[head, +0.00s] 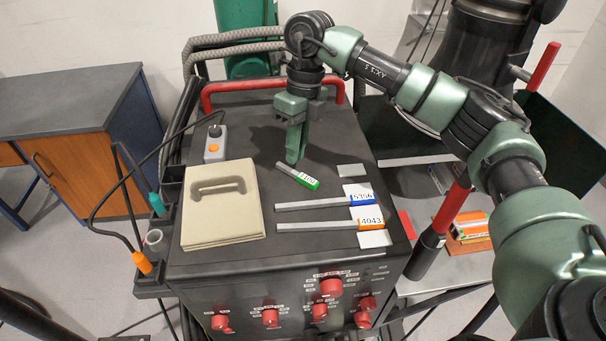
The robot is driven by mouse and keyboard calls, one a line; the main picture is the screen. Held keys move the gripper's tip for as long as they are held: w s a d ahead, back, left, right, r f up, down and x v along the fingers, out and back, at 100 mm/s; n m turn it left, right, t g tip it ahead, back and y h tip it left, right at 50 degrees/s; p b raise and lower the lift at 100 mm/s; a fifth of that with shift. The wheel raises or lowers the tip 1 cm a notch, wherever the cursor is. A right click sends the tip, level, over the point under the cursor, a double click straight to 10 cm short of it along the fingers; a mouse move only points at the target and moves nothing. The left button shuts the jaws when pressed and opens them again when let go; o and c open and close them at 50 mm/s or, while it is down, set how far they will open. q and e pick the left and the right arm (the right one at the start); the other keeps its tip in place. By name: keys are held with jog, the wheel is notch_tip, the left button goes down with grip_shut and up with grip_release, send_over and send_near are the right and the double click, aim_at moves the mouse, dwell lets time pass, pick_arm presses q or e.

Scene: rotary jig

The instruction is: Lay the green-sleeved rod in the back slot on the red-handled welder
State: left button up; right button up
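The green-sleeved rod (305,181), with a white label, is on or just above the black top of the red-handled welder (250,130). It points diagonally, grey end back-left and green end front-right. My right gripper (292,161) points down at the rod's back side, its tips close to the grey part. Its fingers overlap from this angle, so I cannot tell whether they hold the rod. Pale pads mark slots at the right of the top; the back one (351,170) has no rod on it. My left gripper is out of view.
A blue-sleeved rod (310,205) and an orange-sleeved rod (305,226) lie parallel in front. A beige book-like case (222,225) with a handle and a grey switch box (215,145) occupy the left. The red handle bar (240,86) crosses the back edge.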

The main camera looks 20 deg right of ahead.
aim_at(292, 172)
jog(key=f, duration=0.1)
jog(key=f+p, duration=0.1)
jog(key=f, duration=0.1)
jog(key=shift+s+a+f, duration=0.1)
jog(key=shift+a, duration=0.3)
jog(key=shift+f, duration=0.2)
grip_shut()
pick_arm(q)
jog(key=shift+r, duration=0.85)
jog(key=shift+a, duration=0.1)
